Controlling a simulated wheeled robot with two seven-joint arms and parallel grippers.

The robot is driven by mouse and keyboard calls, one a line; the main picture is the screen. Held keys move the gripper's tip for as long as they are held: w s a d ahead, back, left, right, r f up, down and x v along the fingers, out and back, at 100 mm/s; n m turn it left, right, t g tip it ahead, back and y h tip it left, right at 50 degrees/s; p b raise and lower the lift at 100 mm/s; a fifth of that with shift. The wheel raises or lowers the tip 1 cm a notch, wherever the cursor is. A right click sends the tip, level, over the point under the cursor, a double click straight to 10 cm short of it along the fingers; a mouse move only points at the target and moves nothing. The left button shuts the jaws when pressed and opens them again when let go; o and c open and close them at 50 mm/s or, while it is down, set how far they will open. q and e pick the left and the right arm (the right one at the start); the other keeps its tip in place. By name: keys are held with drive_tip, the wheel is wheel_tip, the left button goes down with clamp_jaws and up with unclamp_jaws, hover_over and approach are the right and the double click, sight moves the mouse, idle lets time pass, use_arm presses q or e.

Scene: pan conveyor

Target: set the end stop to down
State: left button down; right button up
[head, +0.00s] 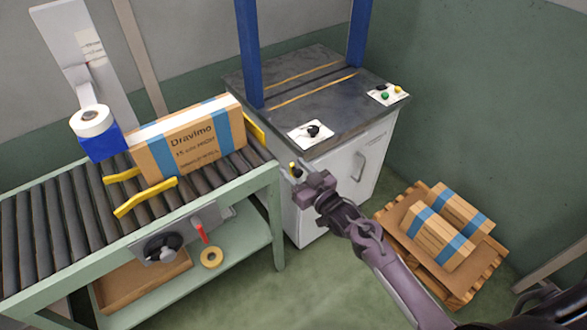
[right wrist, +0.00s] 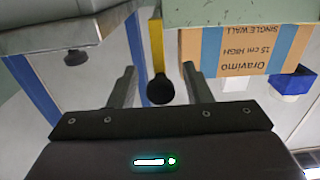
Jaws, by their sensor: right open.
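The end stop is a yellow plate (head: 253,128) standing up at the conveyor's far right end, beside the Dravimo carton (head: 190,143). A short yellow lever with a black ball knob (head: 295,167) shows near that end. In the right wrist view the yellow bar (right wrist: 156,42) and its black knob (right wrist: 160,90) appear between my open fingers. My right gripper (head: 305,184) is open at the knob in the head view; whether a finger touches it I cannot tell. My left gripper is not in view.
The roller conveyor (head: 50,218) has yellow guides and a side panel with a black dial (head: 162,247) and red lever (head: 201,233). A dark-topped cabinet (head: 300,85) with blue posts stands beyond. A pallet (head: 455,283) with cartons stands at right. A tape roll lies on the lower shelf.

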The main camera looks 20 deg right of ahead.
drive_tip(key=shift+w+a, duration=0.2)
drive_tip(key=shift+w, duration=0.25)
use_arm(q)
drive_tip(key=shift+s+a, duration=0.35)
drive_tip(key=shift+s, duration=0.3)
use_arm(e)
drive_tip(key=shift+c, duration=0.5)
clamp_jaws()
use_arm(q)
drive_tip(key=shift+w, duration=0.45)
